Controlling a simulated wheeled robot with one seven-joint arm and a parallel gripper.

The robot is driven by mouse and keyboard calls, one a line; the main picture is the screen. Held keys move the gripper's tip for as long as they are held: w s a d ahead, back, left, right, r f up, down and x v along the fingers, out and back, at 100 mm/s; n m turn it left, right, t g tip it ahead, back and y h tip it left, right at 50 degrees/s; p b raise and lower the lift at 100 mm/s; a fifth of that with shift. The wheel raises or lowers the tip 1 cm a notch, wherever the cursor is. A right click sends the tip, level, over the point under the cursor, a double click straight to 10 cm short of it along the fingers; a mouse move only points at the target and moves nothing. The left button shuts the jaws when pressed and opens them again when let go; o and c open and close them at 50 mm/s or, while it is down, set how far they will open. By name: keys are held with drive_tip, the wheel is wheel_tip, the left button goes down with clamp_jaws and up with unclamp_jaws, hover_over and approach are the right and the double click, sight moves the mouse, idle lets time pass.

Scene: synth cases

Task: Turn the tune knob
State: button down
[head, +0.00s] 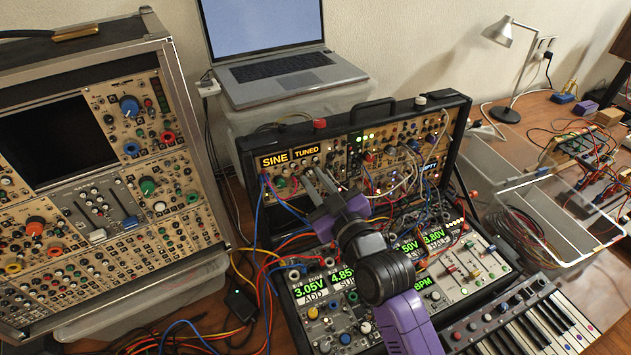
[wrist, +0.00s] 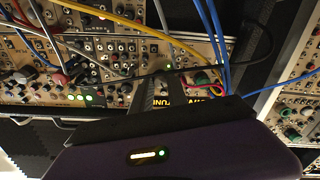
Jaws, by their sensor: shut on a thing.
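In the wrist view, my gripper (wrist: 128,90) touches the panel beside a partly covered yellow display (wrist: 185,101). The purple gripper body fills the lower part of that view.
Patch cables (head: 398,185) hang over the panel right of my gripper, and blue cables (wrist: 214,45) cross the wrist view. A large synth case (head: 100,170) stands left, a laptop (head: 285,65) behind, and a keyboard (head: 530,320) at front right. Little free room surrounds the fingers.

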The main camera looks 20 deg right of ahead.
drive_tip(key=c, duration=1.3)
unclamp_jaws()
drive_tip(key=s+b, duration=0.1)
drive_tip(key=s, duration=0.6)
drive_tip(key=shift+s+d, duration=0.25)
drive_tip(key=shift+s, duration=0.15)
